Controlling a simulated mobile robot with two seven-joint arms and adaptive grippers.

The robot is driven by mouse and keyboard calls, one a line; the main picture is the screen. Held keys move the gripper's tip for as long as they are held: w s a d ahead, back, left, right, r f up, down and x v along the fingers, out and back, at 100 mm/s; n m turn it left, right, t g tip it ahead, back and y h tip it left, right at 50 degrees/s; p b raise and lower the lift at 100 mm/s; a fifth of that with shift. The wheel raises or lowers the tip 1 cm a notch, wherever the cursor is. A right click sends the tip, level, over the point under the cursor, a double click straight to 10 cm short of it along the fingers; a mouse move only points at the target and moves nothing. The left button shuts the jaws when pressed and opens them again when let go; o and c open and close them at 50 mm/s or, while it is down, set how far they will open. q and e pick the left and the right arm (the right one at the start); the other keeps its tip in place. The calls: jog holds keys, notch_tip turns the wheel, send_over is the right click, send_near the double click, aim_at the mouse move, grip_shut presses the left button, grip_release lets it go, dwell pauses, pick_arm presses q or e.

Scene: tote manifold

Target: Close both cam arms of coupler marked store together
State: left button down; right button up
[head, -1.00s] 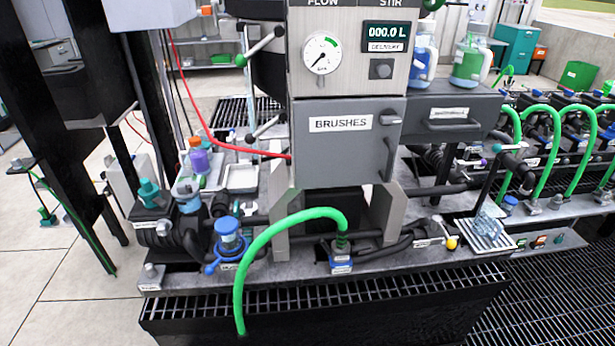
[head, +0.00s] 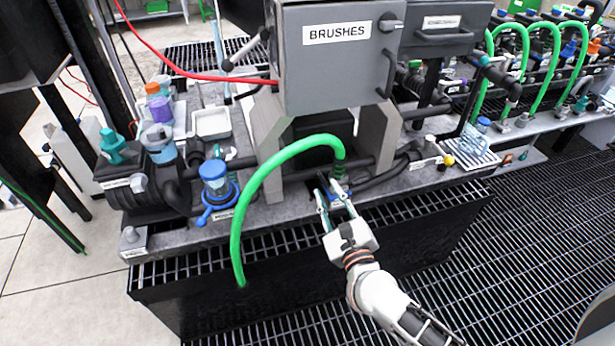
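A green hose (head: 262,180) arches down to a dark ribbed coupler (head: 340,170) on the front of the grey bench. The coupler's blue lower part and its label are mostly hidden behind my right gripper, so I cannot read the marking or make out the cam arms now. My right gripper (head: 329,188) reaches in from the lower right. Its two fingers are apart, one on each side of the coupler's front. I cannot tell whether they touch it. My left gripper is not in view.
A grey BRUSHES cabinet (head: 338,70) overhangs the bench between two grey supports. A blue-capped clear fitting (head: 214,178) with a blue lever stands left of the hose. A tray (head: 463,152) is at right. Dark grating (head: 170,275) runs along the front.

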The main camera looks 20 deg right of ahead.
aim_at(321, 177)
jog(key=shift+m, duration=0.6)
jog(key=w, duration=0.8)
jog(key=shift+w+f, duration=0.2)
jog(key=shift+f, duration=0.1)
grip_shut()
